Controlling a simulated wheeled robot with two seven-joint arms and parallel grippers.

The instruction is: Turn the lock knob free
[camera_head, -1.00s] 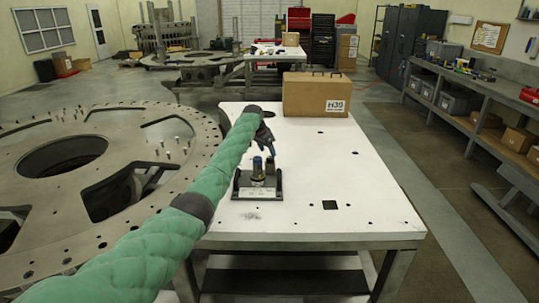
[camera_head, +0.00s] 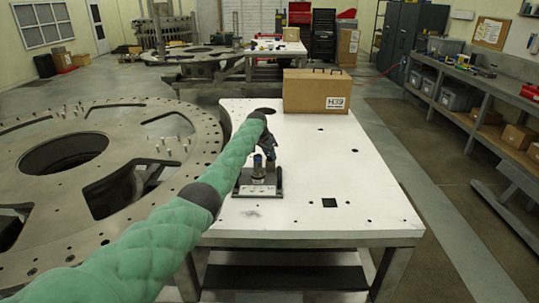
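The lock knob (camera_head: 258,163) is a small dark upright cylinder with a bluish top. It stands on a dark bracket with a pale plate (camera_head: 258,189) on the white table. My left arm, in a green quilted sleeve, reaches in from the lower left. My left gripper (camera_head: 268,150) is dark and small, right at the knob's top, pointing down beside or over it. Whether its fingers touch or close on the knob is too small to tell. My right gripper is not in view.
The white table (camera_head: 340,185) is mostly clear to the right of the bracket. A brown case (camera_head: 316,91) labelled H39 or similar stands at its back. A large round metal turret plate (camera_head: 95,160) lies to the left. A shelf bench (camera_head: 470,95) runs along the right.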

